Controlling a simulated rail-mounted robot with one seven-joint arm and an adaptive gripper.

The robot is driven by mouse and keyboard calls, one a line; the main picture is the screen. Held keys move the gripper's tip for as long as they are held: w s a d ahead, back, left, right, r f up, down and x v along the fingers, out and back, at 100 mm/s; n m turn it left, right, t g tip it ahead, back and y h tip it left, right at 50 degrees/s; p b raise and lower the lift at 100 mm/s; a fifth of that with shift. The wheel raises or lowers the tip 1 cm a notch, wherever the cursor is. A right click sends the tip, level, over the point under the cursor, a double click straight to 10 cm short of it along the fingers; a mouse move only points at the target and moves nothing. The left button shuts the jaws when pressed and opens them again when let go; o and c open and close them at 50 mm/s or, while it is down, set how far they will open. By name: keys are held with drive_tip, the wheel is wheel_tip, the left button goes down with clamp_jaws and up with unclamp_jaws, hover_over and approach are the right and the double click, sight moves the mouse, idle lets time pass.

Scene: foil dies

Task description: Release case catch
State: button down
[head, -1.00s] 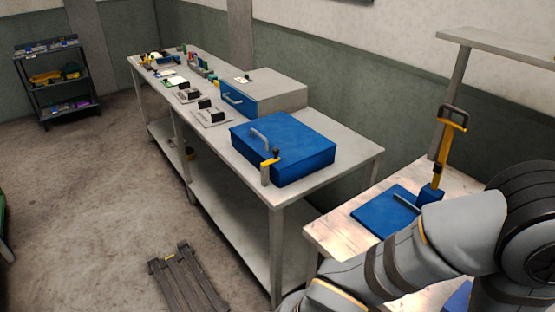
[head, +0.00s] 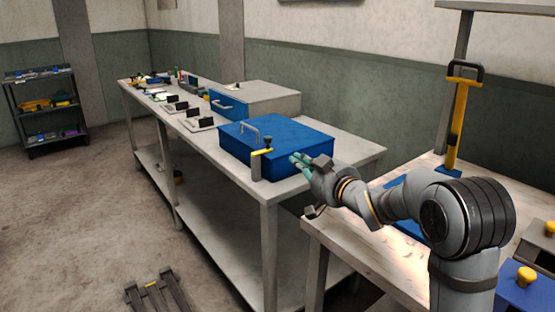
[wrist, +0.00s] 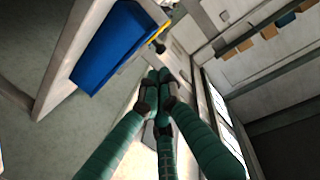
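The closed blue case (head: 285,134) with a grey handle lies on the near end of the grey bench. Its catch (head: 262,153), a yellow lever with a dark knob on a grey post, stands at the case's front side. My gripper (head: 297,160) has teal fingers and is just right of the catch, beside the case, apart from the lever. In the wrist view the blue case (wrist: 104,45) is upper left, with the yellow catch lever (wrist: 153,22) and dark knob beyond my fingertips. The fingertips (wrist: 158,76) are drawn together, with nothing seen between them.
A second case (head: 255,98), grey with a blue front, stands behind on the bench (head: 340,158). Several small items lie further along. A wooden table (head: 345,235) with a tall yellow-handled tool (head: 457,125) is at right. A dark pallet (head: 158,293) lies on the floor.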

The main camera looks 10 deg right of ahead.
drive_tip(key=shift+w+d+r, duration=0.2)
drive_tip(key=shift+d, duration=0.3)
drive_tip(key=p+x, duration=0.3)
drive_tip(key=x, duration=1.1)
drive_tip(key=shift+r, duration=0.15)
drive_tip(key=shift+w+r+y+p, duration=0.15)
drive_tip(key=shift+y+p, duration=0.15)
drive_tip(key=shift+p, duration=0.45)
